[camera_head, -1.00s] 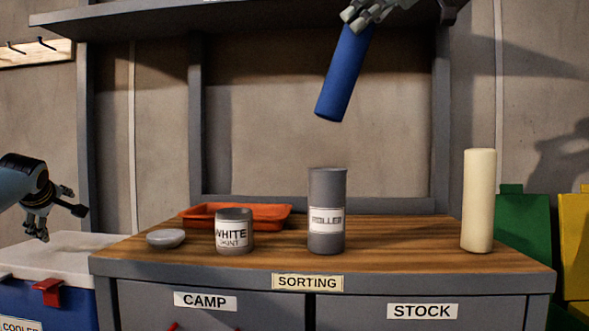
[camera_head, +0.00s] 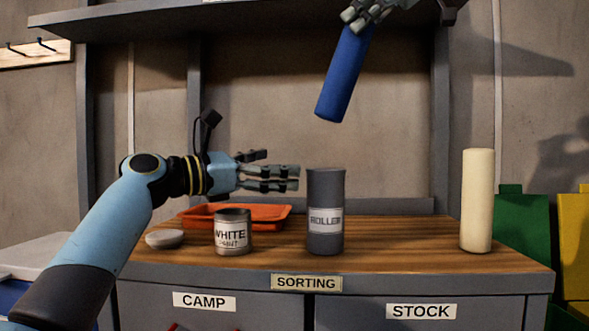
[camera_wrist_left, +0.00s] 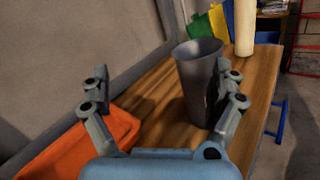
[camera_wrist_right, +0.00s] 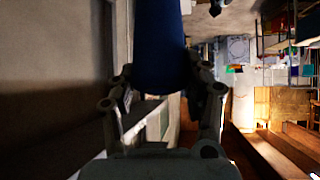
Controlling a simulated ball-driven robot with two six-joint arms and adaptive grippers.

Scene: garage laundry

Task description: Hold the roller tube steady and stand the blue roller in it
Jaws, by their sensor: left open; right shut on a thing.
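The grey roller tube (camera_head: 326,190) stands upright on the wooden bench top, with a ROLLER label on its front. In the left wrist view the tube (camera_wrist_left: 196,75) shows its open top, near the right finger. The blue roller (camera_head: 344,78) hangs tilted above the tube, its lower end well clear of the rim. My right gripper (camera_head: 366,14) is shut on its upper end; the roller also shows in the right wrist view (camera_wrist_right: 160,45). My left gripper (camera_head: 285,178) is open, just left of the tube's upper part. I cannot tell if a finger touches the tube.
A white paint can (camera_head: 233,236), a small grey lid (camera_head: 165,239) and an orange tray (camera_head: 270,212) stand left of the tube. A cream roller (camera_head: 478,200) stands upright at the right. A shelf (camera_head: 240,20) runs above. Bench space between tube and cream roller is clear.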

